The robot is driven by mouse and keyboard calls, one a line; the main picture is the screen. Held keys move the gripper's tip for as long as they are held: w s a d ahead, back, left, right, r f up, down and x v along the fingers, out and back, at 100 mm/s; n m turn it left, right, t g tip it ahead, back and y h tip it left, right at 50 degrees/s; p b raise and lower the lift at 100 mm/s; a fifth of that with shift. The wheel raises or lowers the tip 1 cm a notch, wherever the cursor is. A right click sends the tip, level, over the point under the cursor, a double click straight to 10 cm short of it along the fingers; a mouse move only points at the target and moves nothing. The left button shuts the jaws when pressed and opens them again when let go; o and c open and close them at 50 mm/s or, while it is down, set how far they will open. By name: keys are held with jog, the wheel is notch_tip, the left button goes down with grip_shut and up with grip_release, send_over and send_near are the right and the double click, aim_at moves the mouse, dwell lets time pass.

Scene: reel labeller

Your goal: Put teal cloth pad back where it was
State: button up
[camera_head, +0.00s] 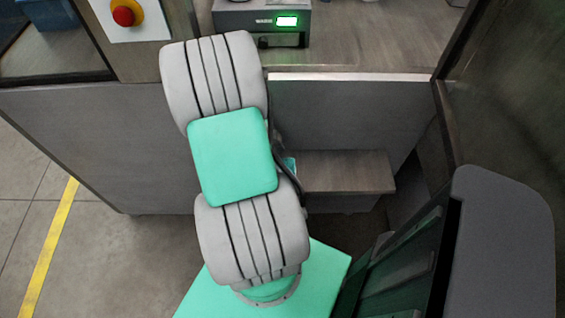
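I cannot make out the teal cloth pad in the head view. The teal surfaces at the centre and bottom appear to be parts of my own arm and base. My gripper is not in view; my folded grey arm fills the middle and hides part of the cabinet front behind it.
A grey device with a lit green display (287,21) stands on the wood-look worktop (375,35). A red button (124,13) is at the upper left. A low shelf (345,172) sits in the recess below. Dark framed panels (500,100) close off the right; floor (120,265) is open at lower left.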

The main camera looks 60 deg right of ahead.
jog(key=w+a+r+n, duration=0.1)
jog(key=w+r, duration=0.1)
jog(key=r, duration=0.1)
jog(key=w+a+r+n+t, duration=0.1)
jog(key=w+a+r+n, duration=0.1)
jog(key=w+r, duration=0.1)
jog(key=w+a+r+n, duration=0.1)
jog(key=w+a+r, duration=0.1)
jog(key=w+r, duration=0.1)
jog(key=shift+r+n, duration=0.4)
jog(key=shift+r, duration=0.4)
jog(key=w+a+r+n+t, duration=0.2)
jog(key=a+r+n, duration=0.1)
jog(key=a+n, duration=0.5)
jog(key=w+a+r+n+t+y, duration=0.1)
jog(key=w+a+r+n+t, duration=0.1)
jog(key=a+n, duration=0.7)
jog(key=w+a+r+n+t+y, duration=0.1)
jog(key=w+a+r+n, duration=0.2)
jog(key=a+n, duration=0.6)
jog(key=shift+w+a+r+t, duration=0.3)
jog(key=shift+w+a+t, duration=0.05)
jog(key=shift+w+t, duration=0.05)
